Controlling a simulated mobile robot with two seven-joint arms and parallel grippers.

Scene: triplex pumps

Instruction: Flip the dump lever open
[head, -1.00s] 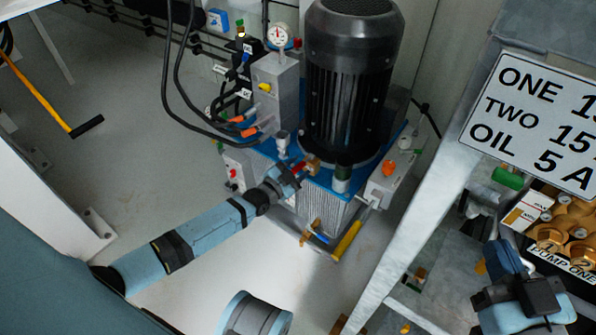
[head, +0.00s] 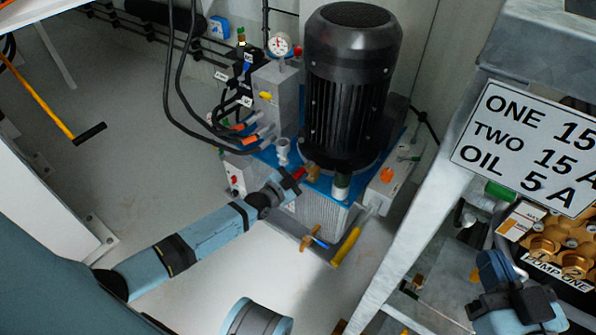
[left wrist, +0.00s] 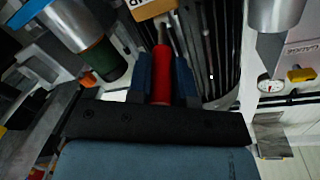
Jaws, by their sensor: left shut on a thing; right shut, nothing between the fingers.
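The dump lever has a red handle (left wrist: 161,72), which stands between my left gripper's blue fingers in the left wrist view. In the head view a bit of the red handle (head: 299,173) shows at the fingertips, next to a brass valve body (head: 313,172) on the blue tank top. My left gripper (head: 291,183) is shut on the handle, and its fingers hide part of it. My right gripper (head: 497,268) is at the lower right, shut and empty, in front of the steel frame's shelf.
A black motor (head: 350,90) stands on the tank just behind the lever. A dark green-topped filler (head: 342,183) is close to its right. Hoses and a gauge (head: 280,44) are at the left. A steel frame with a sign (head: 535,145) stands at the right.

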